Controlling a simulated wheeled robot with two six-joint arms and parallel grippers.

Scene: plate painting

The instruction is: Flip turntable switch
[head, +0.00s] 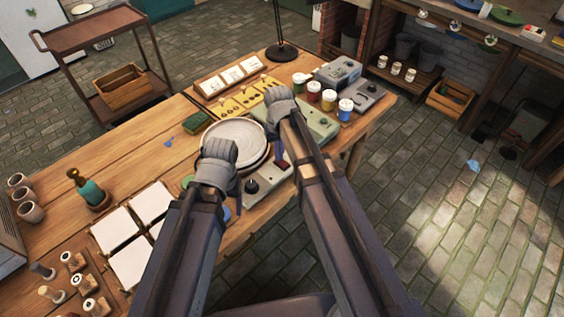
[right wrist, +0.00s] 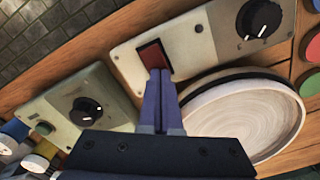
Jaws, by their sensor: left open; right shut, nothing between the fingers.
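The turntable unit (right wrist: 190,45) is a light box with a red rocker switch (right wrist: 154,57) and a black dial (right wrist: 259,19). A round pale plate (right wrist: 245,115) sits on its turntable; it also shows in the head view (head: 236,140). My right gripper (right wrist: 160,72) is shut and empty, with its fingertips at the red switch's lower edge. I cannot tell whether they press it. My left gripper (head: 230,186) is open beside the plate's near side; its fingertips are mostly hidden in the head view.
A green-grey device (right wrist: 84,108) with a dial stands beside the turntable unit. Paint jars (head: 329,100) stand near the table's right edge. The table's middle left is clear.

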